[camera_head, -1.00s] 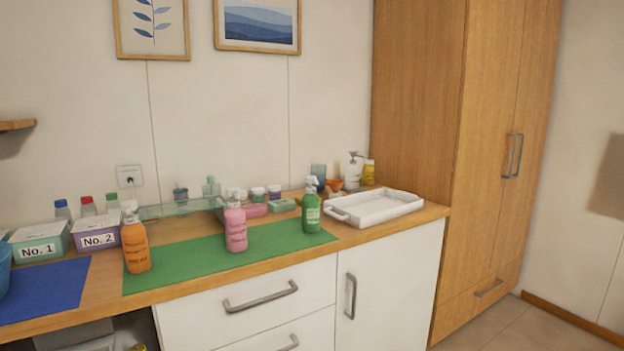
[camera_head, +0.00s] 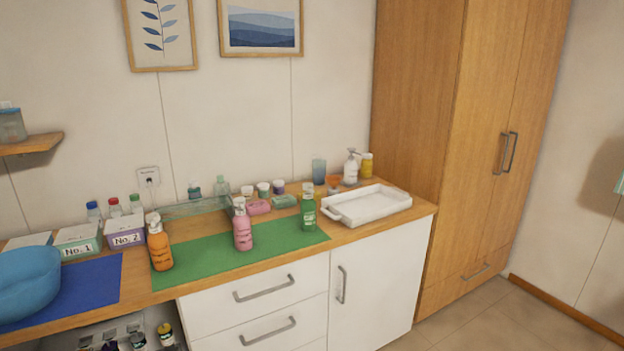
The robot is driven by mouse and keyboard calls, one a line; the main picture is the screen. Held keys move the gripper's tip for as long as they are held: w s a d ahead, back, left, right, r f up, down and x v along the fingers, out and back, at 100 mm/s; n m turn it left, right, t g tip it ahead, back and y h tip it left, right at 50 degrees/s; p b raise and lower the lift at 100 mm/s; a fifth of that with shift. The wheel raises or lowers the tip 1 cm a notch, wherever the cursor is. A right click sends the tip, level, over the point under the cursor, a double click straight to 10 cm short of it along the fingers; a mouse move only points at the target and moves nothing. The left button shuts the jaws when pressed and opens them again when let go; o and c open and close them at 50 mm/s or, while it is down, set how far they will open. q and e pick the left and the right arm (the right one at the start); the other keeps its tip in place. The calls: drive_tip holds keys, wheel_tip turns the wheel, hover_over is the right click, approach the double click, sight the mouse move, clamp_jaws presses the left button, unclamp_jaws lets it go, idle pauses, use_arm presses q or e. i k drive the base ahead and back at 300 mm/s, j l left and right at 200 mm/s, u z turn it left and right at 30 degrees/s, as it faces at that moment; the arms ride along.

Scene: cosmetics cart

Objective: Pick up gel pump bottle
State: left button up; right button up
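A white bottle with a pump head (camera_head: 351,168) stands upright at the back right of the counter, behind the white tray and left of a yellow bottle (camera_head: 366,165). An orange bottle (camera_head: 160,247), a pink bottle (camera_head: 243,230) and a green bottle (camera_head: 308,212) stand upright along the green mat (camera_head: 205,254). Their labels are too small to read, so I cannot tell for sure which is the gel bottle. Neither of my grippers is in view.
A white tray (camera_head: 340,217) with handles sits empty on the right of the counter (camera_head: 427,210). At left are a blue basin (camera_head: 25,285), a blue mat (camera_head: 95,290) and boxes marked No. 1 (camera_head: 78,242) and No. 2 (camera_head: 125,231). A tall wooden cabinet (camera_head: 415,110) stands at right.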

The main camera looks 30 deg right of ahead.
sight(307, 205)
drive_tip(key=i+l, duration=0.25)
drive_tip(key=l, duration=0.2)
drive_tip(key=i+l, duration=0.25)
drive_tip(key=l, duration=0.15)
drive_tip(key=i+l, duration=0.25)
drive_tip(key=l, duration=0.2)
drive_tip(key=i+l, duration=0.25)
drive_tip(key=l, duration=0.2)
drive_tip(key=i+l, duration=0.25)
drive_tip(key=l, duration=0.2)
drive_tip(key=i+l, duration=0.25)
drive_tip(key=l, duration=0.15)
